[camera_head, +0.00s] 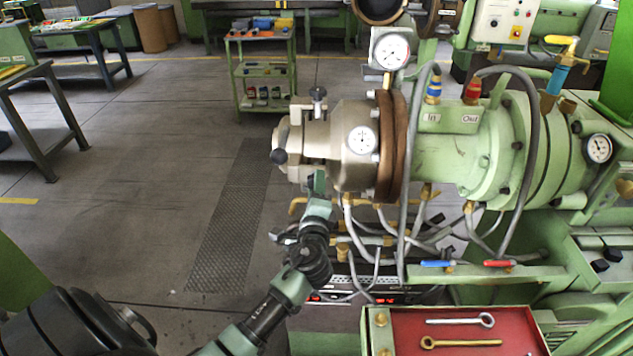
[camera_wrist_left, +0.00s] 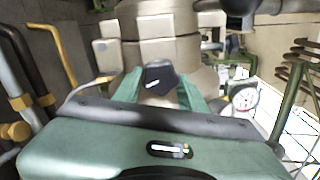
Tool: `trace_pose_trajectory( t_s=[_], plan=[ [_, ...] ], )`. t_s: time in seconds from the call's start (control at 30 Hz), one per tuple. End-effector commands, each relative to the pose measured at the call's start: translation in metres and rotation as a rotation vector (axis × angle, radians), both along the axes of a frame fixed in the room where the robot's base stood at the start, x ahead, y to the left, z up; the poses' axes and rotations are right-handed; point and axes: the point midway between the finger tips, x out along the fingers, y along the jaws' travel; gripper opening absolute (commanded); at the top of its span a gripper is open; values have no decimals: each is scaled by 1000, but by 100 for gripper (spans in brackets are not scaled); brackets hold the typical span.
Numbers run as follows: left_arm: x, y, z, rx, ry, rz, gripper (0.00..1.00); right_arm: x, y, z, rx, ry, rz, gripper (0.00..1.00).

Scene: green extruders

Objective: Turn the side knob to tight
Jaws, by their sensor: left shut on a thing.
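The extruder head (camera_head: 345,150) is a pale metal cylinder bolted to the green machine. My left gripper (camera_head: 317,184) reaches up to the near, lower side of this head. In the left wrist view its two green fingers (camera_wrist_left: 160,84) are closed on either side of a black side knob (camera_wrist_left: 157,74) with a small white mark. The knob sits against the pale metal body. In the head view the gripper hides this knob. Whether it is tight cannot be told. My right gripper is not in view.
Another black knob (camera_head: 280,157) sticks out at the head's left end, and one stands on top (camera_head: 318,93). Pipes and hoses (camera_head: 360,235) crowd below the head. A red tray (camera_head: 470,325) with eye bolts lies at the lower right.

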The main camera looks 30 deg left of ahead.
Motion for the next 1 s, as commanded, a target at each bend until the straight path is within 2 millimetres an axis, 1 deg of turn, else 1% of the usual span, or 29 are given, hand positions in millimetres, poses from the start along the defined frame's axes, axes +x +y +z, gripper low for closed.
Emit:
trace_pose_trajectory(
  t_s=[0.03,0.1,0.43,0.7,1.0],
  plan=[
    [0,0,0,34,26,-1,1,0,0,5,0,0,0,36],
    [0,0,0,83,55,-1,1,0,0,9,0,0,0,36],
    [-1,0,-2,250,158,-2,1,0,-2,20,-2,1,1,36],
    [-1,0,-3,307,192,-2,1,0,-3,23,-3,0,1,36],
    [-1,0,-4,315,197,-2,1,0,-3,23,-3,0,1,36]
  ],
)
